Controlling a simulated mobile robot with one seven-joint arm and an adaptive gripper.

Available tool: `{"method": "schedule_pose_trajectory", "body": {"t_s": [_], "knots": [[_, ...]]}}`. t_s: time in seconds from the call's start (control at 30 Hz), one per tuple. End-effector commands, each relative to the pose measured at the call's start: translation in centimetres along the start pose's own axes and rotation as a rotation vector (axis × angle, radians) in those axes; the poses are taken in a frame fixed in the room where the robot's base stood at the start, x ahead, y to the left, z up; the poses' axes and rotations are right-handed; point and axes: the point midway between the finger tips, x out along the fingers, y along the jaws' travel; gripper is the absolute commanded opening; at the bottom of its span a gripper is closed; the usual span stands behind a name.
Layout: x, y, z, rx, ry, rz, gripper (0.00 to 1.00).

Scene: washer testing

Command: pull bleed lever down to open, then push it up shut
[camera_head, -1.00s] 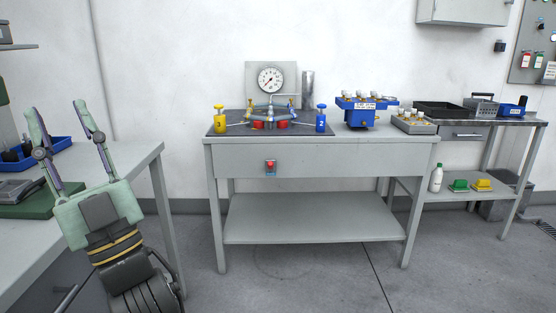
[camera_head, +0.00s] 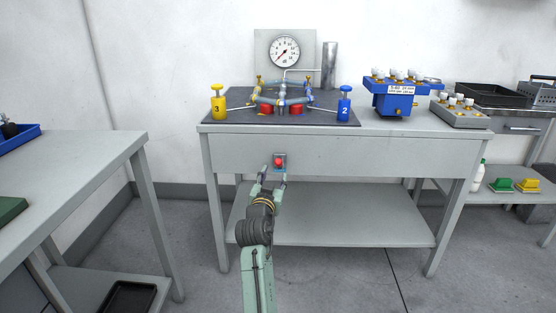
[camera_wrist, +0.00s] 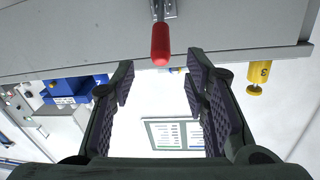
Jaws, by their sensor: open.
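The bleed lever (camera_head: 279,161) has a red handle and sits on a small plate on the front panel of the middle bench. In the wrist view its red handle (camera_wrist: 160,44) hangs from a metal bracket at the top of the picture, across the bench panel. The head view suggests the handle stands up. My gripper (camera_head: 272,178) is just below and in front of the lever in the head view, fingers toward the panel. In the wrist view my gripper (camera_wrist: 159,80) is open and empty, with the handle's end near the gap between its fingertips. Contact is not visible.
The bench (camera_head: 225,153) carries a gauge (camera_head: 285,51), a pipe rig, a yellow valve (camera_head: 218,104) and a blue valve (camera_head: 345,104). Its lower shelf (camera_head: 340,215) is bare. Another table (camera_head: 85,165) stands at the left. Open floor lies in front.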

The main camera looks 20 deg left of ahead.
Motion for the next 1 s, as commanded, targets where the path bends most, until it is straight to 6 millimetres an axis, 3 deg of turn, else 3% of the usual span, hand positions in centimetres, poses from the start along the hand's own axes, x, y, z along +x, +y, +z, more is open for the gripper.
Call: {"method": "schedule_pose_trajectory", "body": {"t_s": [0.3, 0.5, 0.7, 1.0], "knots": [[5.9, 0.0, -0.3, 0.0, 0.001, 0.0, 0.42], [8.6, -0.1, -0.3, -0.001, 0.002, -0.002, 0.42], [9.6, -0.1, -0.2, 0.0, 0.003, -0.003, 0.42], [9.7, -0.1, -0.2, 0.0, 0.003, -0.003, 0.4]]}}
